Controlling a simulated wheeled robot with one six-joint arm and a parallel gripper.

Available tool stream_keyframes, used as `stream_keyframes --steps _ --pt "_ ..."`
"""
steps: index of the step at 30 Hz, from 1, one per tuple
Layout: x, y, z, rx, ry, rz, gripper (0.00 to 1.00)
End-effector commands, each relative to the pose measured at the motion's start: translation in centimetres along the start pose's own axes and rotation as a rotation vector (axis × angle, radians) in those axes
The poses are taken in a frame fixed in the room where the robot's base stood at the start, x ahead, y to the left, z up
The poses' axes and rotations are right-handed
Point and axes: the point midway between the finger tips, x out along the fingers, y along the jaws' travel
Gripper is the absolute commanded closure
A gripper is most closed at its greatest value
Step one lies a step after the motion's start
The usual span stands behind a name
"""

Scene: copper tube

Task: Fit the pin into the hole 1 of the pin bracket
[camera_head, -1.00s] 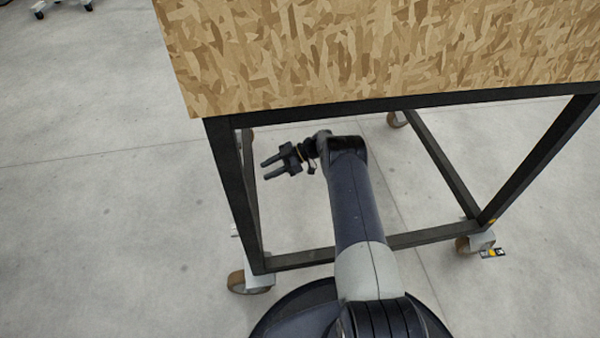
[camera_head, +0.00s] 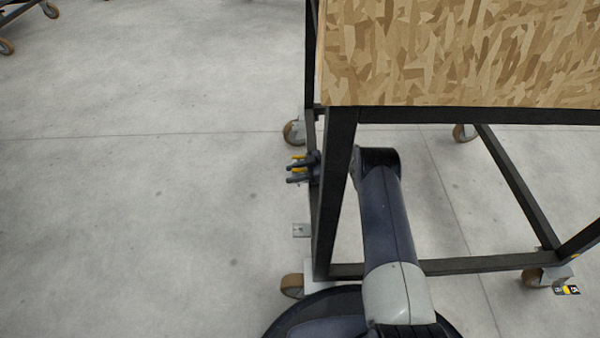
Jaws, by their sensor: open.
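My gripper (camera_head: 290,174) shows at the left side of a wheeled table's frame. Its fingers are open, point left and have nothing between them. The table's near left leg hides part of my wrist behind the gripper. Neither the pin nor the pin bracket is in view.
The table has a bare chipboard top (camera_head: 440,55) on a black metal frame (camera_head: 334,195) with castors (camera_head: 292,285). My arm crosses close to this frame. Open concrete floor (camera_head: 140,200) lies to the left. Other wheeled frames (camera_head: 25,20) stand at the far left.

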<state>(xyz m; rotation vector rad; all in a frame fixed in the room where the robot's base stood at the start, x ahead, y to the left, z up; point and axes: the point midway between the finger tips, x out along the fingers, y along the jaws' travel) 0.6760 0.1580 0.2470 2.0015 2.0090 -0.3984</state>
Motion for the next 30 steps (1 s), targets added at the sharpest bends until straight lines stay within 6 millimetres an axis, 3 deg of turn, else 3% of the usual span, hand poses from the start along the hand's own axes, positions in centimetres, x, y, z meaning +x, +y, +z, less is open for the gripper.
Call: stream_keyframes --steps 6,21,30 --pt "-0.01 -0.01 0.00 0.001 0.000 0.000 0.61" --pt "-0.03 0.00 0.00 0.000 0.000 0.000 1.00" --pt "-0.24 0.02 -0.50 0.000 0.000 0.000 1.00"
